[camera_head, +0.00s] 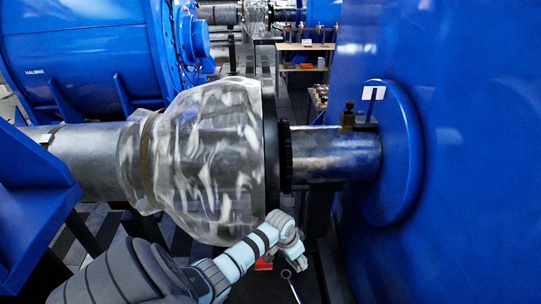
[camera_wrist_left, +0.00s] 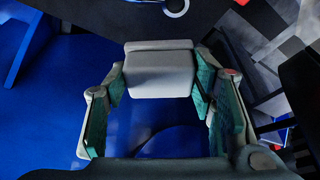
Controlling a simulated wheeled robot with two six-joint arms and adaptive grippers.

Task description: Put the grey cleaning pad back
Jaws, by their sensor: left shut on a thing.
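The grey cleaning pad (camera_wrist_left: 158,74) is a light grey block in the left wrist view, with a rounded edge strip along its top. It sits between the two green-lined fingers of my left gripper (camera_wrist_left: 160,84), which are shut on it. In the head view my left arm comes in from the bottom left, and the left gripper (camera_head: 290,248) is near the lower middle, below the shaft. The pad cannot be made out there. My right gripper is not in view.
A plastic-wrapped coupling (camera_head: 200,155) and a bare shaft (camera_head: 335,153) lie above my arm. A large blue housing (camera_head: 455,150) blocks the right side. A ring-ended tool (camera_head: 288,276) lies on a dark surface just below the gripper. A wooden shelf (camera_head: 305,46) stands far back.

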